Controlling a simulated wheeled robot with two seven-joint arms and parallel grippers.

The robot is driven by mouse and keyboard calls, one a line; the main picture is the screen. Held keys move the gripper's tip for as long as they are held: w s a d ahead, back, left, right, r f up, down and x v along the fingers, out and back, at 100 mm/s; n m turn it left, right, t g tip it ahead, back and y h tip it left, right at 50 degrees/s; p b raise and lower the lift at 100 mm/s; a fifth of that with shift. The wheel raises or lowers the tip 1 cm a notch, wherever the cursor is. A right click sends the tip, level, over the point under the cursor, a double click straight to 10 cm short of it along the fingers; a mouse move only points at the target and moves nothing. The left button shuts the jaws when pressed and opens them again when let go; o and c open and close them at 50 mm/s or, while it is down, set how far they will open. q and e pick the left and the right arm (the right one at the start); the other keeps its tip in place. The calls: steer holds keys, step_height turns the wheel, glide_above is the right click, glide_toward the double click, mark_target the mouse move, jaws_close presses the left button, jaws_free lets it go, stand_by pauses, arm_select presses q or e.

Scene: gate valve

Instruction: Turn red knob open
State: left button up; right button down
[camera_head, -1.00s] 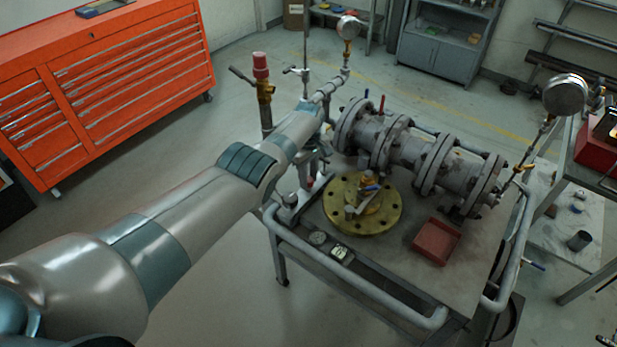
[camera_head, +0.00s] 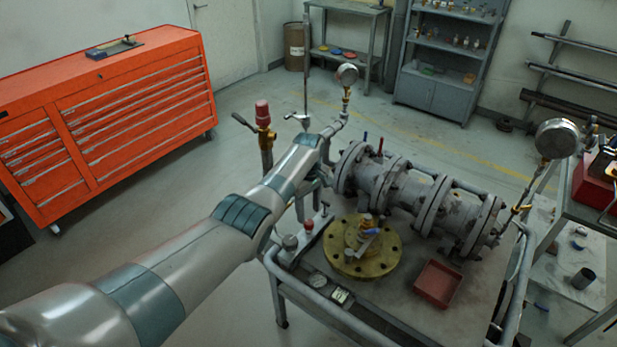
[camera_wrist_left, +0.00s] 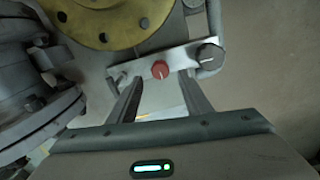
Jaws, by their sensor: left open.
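The red knob (camera_wrist_left: 160,69) sits on a pale metal plate (camera_wrist_left: 135,62) in the left wrist view, with a pointer mark on its face. A dark grey knob (camera_wrist_left: 209,55) is at the plate's right end. My left gripper (camera_wrist_left: 163,103) is open, its two fingers apart and pointing towards the plate, with the red knob ahead and between their lines. Nothing is between the fingers. In the head view the red knob (camera_head: 308,224) is small, just below my left gripper (camera_head: 309,203). Contact cannot be told. My right gripper is not in view.
A brass flange (camera_head: 345,262) lies on the cart beside the plate, with a flanged grey pipe (camera_head: 425,200) behind it. A red tray (camera_head: 438,284) is to the right. A pipe rail (camera_head: 375,334) edges the cart's front. Open floor (camera_head: 190,190) lies left of the cart.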

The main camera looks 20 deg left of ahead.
mark_target(308, 222)
arm_select(q)
step_height(308, 222, up, 13)
steer(key=b, duration=0.2)
steer(key=shift+f+b, duration=0.15)
steer(key=shift+b, duration=0.15)
steer(key=shift+f, duration=0.1)
stand_by(0.3)
